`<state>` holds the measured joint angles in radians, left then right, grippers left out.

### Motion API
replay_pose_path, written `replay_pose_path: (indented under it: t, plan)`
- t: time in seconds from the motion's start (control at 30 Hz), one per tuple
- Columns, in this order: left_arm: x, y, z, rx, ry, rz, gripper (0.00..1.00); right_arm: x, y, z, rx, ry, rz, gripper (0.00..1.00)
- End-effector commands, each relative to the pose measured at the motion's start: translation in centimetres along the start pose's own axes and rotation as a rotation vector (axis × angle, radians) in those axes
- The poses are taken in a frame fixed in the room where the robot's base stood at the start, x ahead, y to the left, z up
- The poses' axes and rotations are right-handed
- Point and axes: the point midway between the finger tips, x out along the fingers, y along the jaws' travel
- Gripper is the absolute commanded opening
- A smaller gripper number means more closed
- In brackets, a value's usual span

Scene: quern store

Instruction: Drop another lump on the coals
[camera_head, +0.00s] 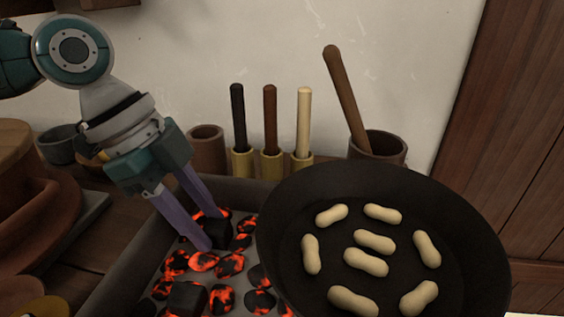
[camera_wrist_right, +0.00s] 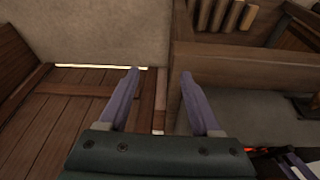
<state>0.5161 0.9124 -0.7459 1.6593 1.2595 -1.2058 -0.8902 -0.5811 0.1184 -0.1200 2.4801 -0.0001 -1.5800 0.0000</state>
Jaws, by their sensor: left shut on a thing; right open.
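My left gripper (camera_head: 212,230) reaches down into the brazier tray (camera_head: 124,258) and is shut on a black lump of charcoal (camera_head: 217,233). The lump is low among the glowing coals (camera_head: 203,262); whether it touches them I cannot tell. Another all-black lump (camera_head: 187,298) lies on the coals nearer the front. My right gripper (camera_wrist_right: 160,74) is open and empty in the right wrist view, above a wooden floor or surface. It is not visible in the head view.
A black pan (camera_head: 478,262) with several peanuts covers the right part of the coals, close to my left gripper. Behind stand three upright handles in yellow holders (camera_head: 272,165), a brown cup (camera_head: 207,150) and a mortar with pestle (camera_head: 378,147). Brown round stoneware (camera_head: 35,215) stands left.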

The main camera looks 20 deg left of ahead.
Motion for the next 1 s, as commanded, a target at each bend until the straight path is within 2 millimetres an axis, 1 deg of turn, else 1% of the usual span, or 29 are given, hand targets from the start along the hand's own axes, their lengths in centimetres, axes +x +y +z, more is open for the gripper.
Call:
replay_pose_path:
  t: [0.03,0.27,0.57,0.67,1.0]
  plan:
    - [0.1,0.0,0.0,0.0,0.0,0.0,0.42,0.0,0.0,0.0,0.001,0.0,-0.001,0.65]
    - [0.0,0.0,0.0,0.0,0.0,0.0,0.68,0.0,0.0,0.0,0.001,0.0,-0.001,0.65]
    - [-0.3,0.0,-0.1,0.0,0.0,0.0,0.69,-0.1,0.0,-0.1,0.001,0.0,-0.001,0.65]
    - [-1.5,-0.1,-0.2,-0.001,-0.001,0.0,0.69,-0.6,0.0,-0.2,0.001,0.0,-0.001,0.65]
    - [-9.1,-0.1,-0.2,-0.001,-0.003,-0.001,0.69,-3.1,0.1,-1.0,-0.001,0.0,0.0,0.65]
